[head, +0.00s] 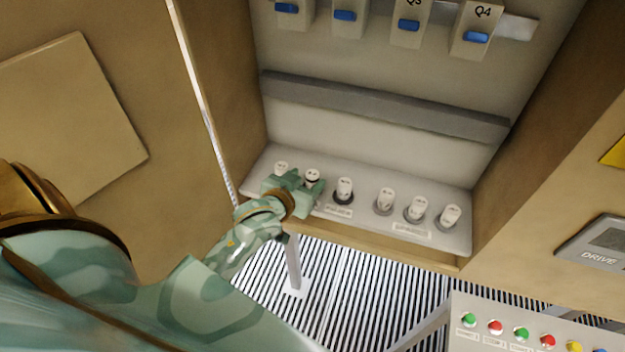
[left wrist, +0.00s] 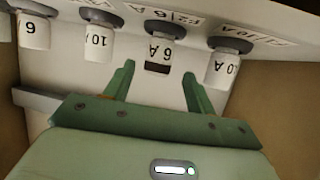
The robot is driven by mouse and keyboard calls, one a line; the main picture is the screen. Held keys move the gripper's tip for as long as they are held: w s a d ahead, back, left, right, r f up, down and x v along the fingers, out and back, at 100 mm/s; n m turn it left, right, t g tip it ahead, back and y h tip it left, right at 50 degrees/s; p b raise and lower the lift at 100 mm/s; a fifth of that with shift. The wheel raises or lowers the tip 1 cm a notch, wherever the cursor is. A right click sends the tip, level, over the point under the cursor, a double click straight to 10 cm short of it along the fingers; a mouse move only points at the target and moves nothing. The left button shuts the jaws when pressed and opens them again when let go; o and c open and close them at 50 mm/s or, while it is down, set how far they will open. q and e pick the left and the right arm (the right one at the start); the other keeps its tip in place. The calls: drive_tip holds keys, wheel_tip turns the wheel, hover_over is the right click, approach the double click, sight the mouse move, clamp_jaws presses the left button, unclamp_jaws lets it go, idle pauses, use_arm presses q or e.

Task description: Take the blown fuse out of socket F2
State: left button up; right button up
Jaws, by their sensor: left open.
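The fuse in socket F2 (left wrist: 162,48) is a white cylinder marked 6 A, with a dark window on its near end. It sits upright in its grey socket beside a label that reads F2. In the head view, it is the second white fuse (head: 312,175) from the left. My left gripper (head: 304,183) is at this fuse and partly hides its lower part. In the left wrist view, the left gripper (left wrist: 158,72) is open, one finger to each side of the fuse's near end, with gaps visible. My right gripper is not in view.
Neighbouring fuses stand close on both sides, one marked 10 (left wrist: 100,46) and another (left wrist: 221,68). More fuses (head: 417,208) stand to the right on the grey shelf (head: 345,222). Breakers with blue levers (head: 409,26) are above. The cabinet's left wall (head: 222,90) is near my arm.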

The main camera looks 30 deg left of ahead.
sight(315, 173)
use_arm(q)
drive_tip(key=x, duration=0.5)
drive_tip(key=shift+w+d+f, duration=0.2)
drive_tip(key=shift+s, duration=0.1)
drive_tip(key=shift+c, duration=1.2)
drive_tip(key=c, duration=0.9)
drive_tip(key=shift+o, duration=0.2)
drive_tip(key=shift+r, duration=0.2)
